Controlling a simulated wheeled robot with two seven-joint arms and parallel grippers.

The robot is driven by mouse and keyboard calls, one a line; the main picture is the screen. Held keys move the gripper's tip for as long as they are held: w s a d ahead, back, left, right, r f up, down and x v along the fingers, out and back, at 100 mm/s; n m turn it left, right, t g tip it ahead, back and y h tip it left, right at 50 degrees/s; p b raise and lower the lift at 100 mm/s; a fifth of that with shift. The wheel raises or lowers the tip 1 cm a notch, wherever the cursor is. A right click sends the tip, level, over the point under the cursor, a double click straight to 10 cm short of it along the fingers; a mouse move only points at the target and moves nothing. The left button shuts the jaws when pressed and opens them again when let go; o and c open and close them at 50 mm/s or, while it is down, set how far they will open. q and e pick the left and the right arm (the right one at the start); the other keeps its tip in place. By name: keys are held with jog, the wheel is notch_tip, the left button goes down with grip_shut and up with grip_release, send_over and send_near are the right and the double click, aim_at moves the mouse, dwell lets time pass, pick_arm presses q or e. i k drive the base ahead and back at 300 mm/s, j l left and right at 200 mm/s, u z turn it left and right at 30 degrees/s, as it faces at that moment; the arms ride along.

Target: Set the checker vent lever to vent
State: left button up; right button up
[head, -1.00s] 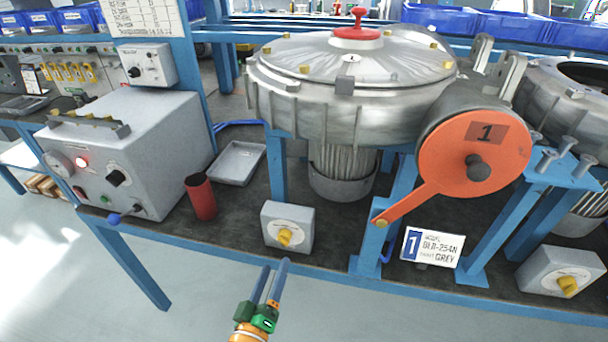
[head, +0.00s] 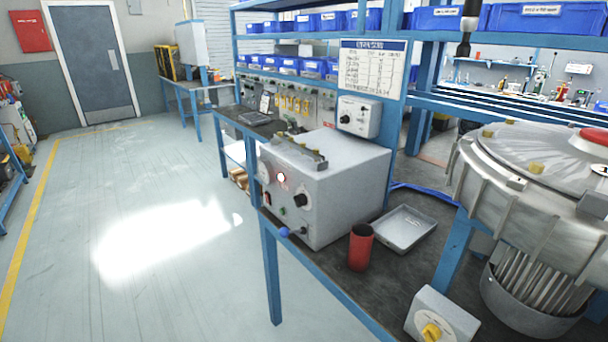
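The checker is a grey box (head: 335,190) on the near part of the blue-framed bench in the head view. Its front face carries a gauge (head: 264,174), a lit lamp (head: 281,177) and a black knob (head: 300,199). A small lever with a blue ball end (head: 285,232) sticks out low on the front, beside the bench edge. I cannot read its position labels. Neither of my grippers is in this view.
A red cup (head: 360,247) and a grey tray (head: 404,229) stand right of the checker. A small box with a yellow knob (head: 432,331) and a large metal blower (head: 520,190) are further right. A dark tool (head: 466,32) hangs above. The floor left of the bench is clear.

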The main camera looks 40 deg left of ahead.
aim_at(284, 232)
jog(key=u, duration=1.5)
